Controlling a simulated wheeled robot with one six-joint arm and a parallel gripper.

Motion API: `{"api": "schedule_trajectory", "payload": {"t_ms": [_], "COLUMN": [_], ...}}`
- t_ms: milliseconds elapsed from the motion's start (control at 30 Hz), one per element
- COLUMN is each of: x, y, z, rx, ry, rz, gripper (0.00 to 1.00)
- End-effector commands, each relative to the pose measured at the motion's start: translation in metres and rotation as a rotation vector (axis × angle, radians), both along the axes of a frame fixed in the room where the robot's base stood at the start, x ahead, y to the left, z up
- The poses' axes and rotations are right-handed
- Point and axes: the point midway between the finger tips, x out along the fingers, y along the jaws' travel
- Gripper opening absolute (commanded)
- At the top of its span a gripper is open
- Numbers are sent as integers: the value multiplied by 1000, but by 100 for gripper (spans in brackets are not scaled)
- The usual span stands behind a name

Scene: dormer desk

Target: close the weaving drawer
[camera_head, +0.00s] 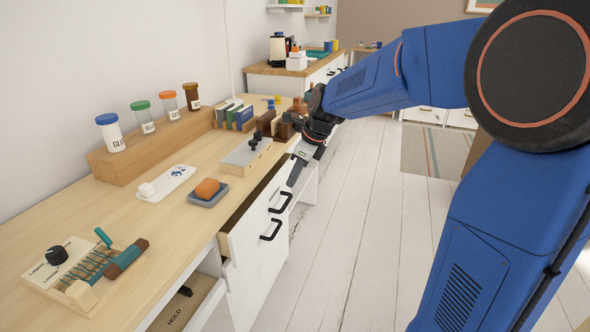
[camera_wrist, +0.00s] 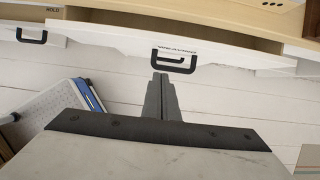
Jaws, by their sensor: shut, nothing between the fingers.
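A white-fronted drawer (camera_head: 245,231) under the desk top stands partly open, with a dark gap showing behind its front. My gripper (camera_head: 292,182) is in front of the drawer's far part. In the wrist view my gripper (camera_wrist: 160,76) is shut and empty, with its tips just below the handle. I cannot tell whether they touch it.
A lower drawer marked HOLD (camera_head: 188,304) also stands open at the near left. The desk top (camera_head: 150,222) carries jars in a wooden rack (camera_head: 165,139), a small loom (camera_head: 90,272), an orange block on a grey dish (camera_head: 208,200) and a grey box (camera_head: 246,156).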

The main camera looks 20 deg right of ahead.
Motion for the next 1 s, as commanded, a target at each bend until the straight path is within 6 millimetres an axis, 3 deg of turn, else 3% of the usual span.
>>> {"api": "schedule_trajectory", "payload": {"t_ms": [267,567,1000], "x": [11,31,33], "y": [17,43,46], "z": [-43,-40,-40], "rx": [0,0,0], "ry": [1,-1,-1], "rz": [3,2,0], "gripper": [0,0,0]}}
